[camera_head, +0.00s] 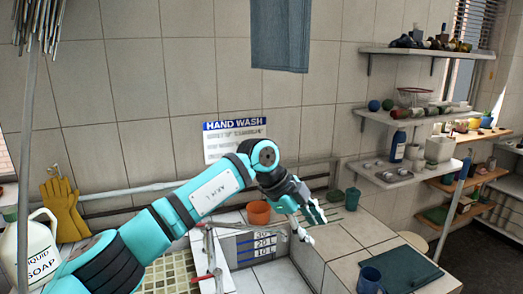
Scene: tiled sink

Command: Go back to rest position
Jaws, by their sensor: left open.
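My left arm comes in from the lower left, teal and black. My left gripper (308,222) is open, with no object visible between its fingers. It is over the tiled counter by the sink, just right of an orange cup (258,213). I cannot tell whether it touches the counter. My right gripper is not in view.
A white soap jug (38,250) and yellow gloves (66,208) are at the left. A green cup (352,199) stands behind the gripper. A blue mug (369,281) and a dark green board (402,270) are on the right counter. Wall shelves (428,52) hold many items.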

